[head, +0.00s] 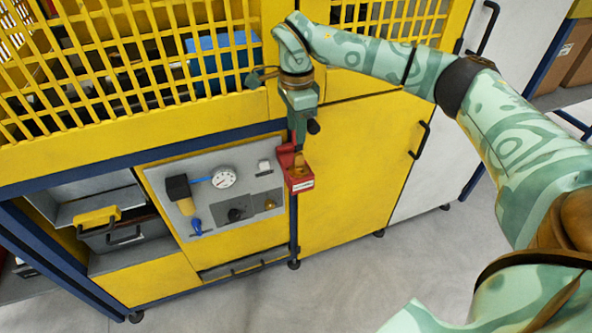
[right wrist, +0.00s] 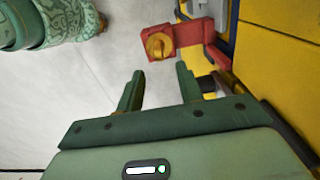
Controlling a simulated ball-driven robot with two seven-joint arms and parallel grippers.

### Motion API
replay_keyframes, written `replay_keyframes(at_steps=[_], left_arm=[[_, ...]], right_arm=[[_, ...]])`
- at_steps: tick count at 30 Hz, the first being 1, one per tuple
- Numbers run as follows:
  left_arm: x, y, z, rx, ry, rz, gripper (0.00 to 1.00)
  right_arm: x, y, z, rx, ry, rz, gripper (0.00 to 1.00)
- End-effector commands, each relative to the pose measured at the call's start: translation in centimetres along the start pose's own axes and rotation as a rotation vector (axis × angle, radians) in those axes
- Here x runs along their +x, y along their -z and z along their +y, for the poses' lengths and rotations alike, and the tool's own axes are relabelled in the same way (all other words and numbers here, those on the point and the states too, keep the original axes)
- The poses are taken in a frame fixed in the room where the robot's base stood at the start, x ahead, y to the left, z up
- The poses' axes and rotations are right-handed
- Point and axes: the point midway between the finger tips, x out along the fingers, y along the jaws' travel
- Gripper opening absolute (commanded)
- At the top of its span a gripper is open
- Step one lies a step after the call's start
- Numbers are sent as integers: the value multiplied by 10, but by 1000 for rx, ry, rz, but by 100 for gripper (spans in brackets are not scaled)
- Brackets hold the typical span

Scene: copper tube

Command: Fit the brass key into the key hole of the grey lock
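A small brass-coloured piece (head: 270,204) sits at the right end of the grey panel; it is too small to tell whether it is the brass key. A dark grey block (head: 237,212) with a round dark part is beside it; I cannot tell whether it is the grey lock, and no key hole shows. My right gripper (head: 299,143) points down just above a red box. In the right wrist view its two fingers (right wrist: 158,84) are apart with nothing between them. My left gripper is not in view.
The red box (head: 300,184) with an orange knob sticks out at the panel's right edge; it also shows beyond my fingers in the right wrist view (right wrist: 184,34). The grey panel (head: 222,202) carries a gauge (head: 224,178) and a blue-handled part (head: 197,227). Yellow mesh stands above.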

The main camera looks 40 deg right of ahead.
Motion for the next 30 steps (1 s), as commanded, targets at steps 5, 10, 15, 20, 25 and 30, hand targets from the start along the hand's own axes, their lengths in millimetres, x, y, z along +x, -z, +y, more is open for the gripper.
replay_keyframes(at_steps=[5, 10, 15, 20, 25, 30], left_arm=[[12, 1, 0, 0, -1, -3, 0], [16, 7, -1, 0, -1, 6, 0], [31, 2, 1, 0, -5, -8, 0], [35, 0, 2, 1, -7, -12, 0], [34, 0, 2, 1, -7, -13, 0], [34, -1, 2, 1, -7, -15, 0]], right_arm=[[32, 0, 0, 1, -3, -1, 36], [45, 1, 0, 1, -1, -1, 36], [76, 6, 3, 2, -6, 0, 36], [88, 6, 3, 1, -2, -1, 36], [87, 6, 3, 1, 1, -1, 36], [87, 6, 3, 1, 1, -1, 3]])
